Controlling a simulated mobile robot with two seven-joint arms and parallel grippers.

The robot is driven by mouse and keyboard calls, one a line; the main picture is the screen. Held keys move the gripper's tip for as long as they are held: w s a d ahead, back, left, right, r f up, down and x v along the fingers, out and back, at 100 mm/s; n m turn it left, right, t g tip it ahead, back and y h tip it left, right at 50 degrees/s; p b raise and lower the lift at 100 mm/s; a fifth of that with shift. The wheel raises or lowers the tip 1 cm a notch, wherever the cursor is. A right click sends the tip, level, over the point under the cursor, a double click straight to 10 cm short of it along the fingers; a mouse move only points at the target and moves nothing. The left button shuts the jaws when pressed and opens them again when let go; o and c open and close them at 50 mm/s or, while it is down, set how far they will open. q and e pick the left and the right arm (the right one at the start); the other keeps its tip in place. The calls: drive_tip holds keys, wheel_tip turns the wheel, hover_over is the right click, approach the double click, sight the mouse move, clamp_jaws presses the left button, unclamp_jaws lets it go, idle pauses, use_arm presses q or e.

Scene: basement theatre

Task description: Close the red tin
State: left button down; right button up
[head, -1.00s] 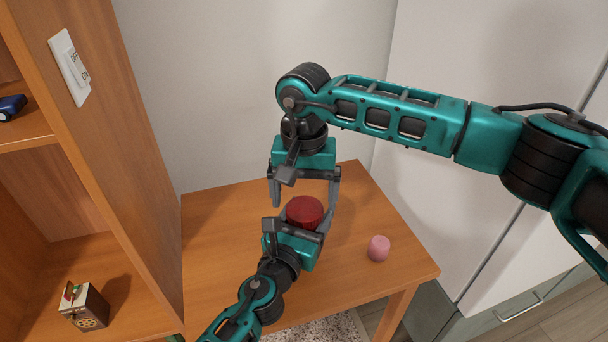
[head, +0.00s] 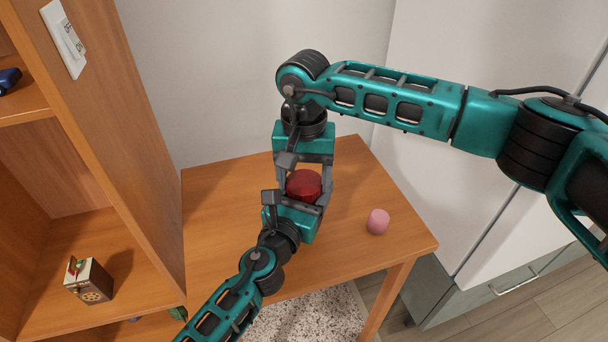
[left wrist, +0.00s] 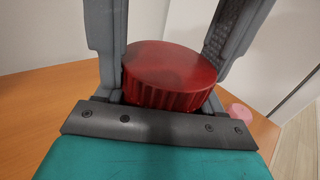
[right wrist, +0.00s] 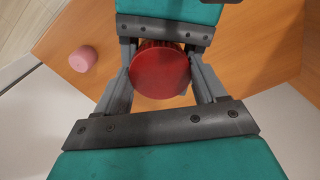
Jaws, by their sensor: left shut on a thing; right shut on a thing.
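The red tin (head: 303,186) is upright over the wooden table, between my two grippers. Its round red lid with a ribbed rim shows in the left wrist view (left wrist: 170,72) and the right wrist view (right wrist: 160,74). My left gripper (head: 303,205) is shut on the tin from the near side. My right gripper (head: 304,180) comes from the far side and is shut on the red lid at the top. The tin's lower body is mostly hidden by the left gripper, so I cannot tell how the lid sits on it.
A small pink cylinder (head: 378,221) stands on the wooden table (head: 220,215) to the right of the grippers. A wooden shelf (head: 150,190) with a small box (head: 88,280) is on the left. A white cabinet (head: 450,60) is on the right. The table's left part is clear.

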drive_tip(key=shift+c, duration=1.3)
drive_tip(key=m, duration=0.6)
drive_tip(key=shift+a+m, duration=0.1)
drive_tip(key=shift+m, duration=0.3)
drive_tip(key=o, duration=1.1)
drive_tip(key=shift+o, duration=0.2)
drive_tip(key=shift+r, duration=0.1)
drive_tip(key=shift+r, duration=2.15)
drive_tip(key=shift+c, duration=0.3)
